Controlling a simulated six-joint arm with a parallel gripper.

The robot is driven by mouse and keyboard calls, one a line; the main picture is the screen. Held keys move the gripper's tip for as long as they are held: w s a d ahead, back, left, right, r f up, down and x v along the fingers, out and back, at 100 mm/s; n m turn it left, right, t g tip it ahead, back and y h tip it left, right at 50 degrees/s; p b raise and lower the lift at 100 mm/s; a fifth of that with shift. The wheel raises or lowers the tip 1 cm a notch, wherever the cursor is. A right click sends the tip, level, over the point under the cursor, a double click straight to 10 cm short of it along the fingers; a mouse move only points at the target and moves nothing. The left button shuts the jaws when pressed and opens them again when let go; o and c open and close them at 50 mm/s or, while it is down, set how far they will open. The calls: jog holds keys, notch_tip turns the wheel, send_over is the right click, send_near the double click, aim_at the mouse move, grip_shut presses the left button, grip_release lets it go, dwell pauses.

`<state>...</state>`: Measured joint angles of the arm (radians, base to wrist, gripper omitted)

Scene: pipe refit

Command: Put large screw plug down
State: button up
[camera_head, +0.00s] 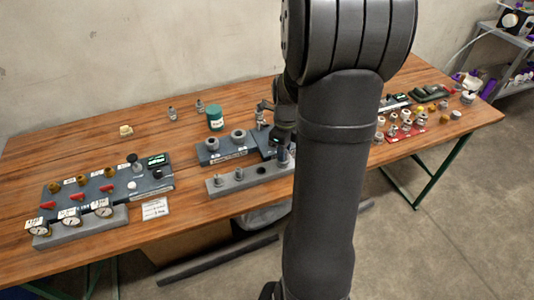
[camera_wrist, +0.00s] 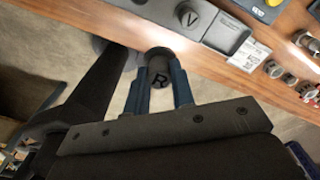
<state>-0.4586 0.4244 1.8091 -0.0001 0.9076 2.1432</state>
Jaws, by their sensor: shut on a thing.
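I take this to be the large screw plug. In the head view my gripper (camera_head: 284,136) is small and partly behind my own arm, by the right end of a light grey block (camera_head: 222,190) near the table's front edge. The plug's underside is hidden, so I cannot tell whether it touches anything.
A dark blue-grey fixture (camera_head: 222,155) with round fittings stands behind the grey block. A gauge panel (camera_head: 75,232) stands at left on the wooden table (camera_head: 90,145). A green jar (camera_head: 215,119) stands farther back. A red tray (camera_head: 405,134) of fittings is at right.

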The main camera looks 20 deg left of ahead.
jog(key=d+r, duration=0.2)
jog(key=d, duration=0.1)
jog(key=w+a+r, duration=0.5)
jog(key=w+a, duration=0.6)
jog(key=w, duration=0.1)
jog(key=w+a+r, duration=0.2)
jog(key=w+a, duration=0.1)
jog(key=a, duration=0.4)
jog(key=w+a+r, duration=0.2)
jog(key=w+a, duration=0.1)
jog(key=a, duration=0.5)
send_over(214, 109)
notch_tip(214, 109, down, 7)
jog(key=shift+s+a+f, duration=0.1)
jog(key=shift+f, duration=2.05)
jog(key=shift+f, duration=0.1)
jog(key=o, duration=0.9)
jog(key=shift+o, duration=0.2)
